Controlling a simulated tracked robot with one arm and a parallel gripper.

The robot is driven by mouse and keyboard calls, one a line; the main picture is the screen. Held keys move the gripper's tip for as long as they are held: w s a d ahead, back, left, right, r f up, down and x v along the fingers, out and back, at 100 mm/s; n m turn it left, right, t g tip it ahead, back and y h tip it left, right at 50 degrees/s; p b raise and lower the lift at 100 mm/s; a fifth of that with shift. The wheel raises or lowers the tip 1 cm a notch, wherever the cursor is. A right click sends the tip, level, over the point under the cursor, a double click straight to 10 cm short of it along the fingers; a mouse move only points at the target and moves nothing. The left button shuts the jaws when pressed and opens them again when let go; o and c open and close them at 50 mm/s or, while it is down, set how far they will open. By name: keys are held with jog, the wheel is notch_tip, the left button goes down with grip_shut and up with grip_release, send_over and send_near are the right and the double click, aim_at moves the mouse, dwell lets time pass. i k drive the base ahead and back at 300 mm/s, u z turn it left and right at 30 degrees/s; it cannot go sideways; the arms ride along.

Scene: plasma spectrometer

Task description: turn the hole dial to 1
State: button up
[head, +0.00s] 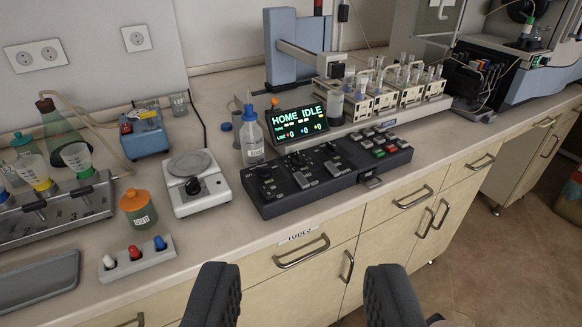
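The black control panel (322,187) lies on the bench beyond my gripper, with several dark knobs and switches on its left and middle sections. The hole dial is not readable among them, as the labels are too small to tell. A screen (299,123) behind the panel reads HOME IDLE, with small readouts that show 0. My gripper (302,270) is open and empty, its two dark fingers wide apart in front of the drawers. It is apart from the panel and touches nothing.
An orange-capped jar (138,208) is further left. Tube racks (385,92) stand behind. Drawers with handles (302,252) lie below the bench edge.

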aim_at(298, 160)
jog(key=u, duration=0.35)
jog(key=i, duration=1.3)
jog(key=z, duration=0.55)
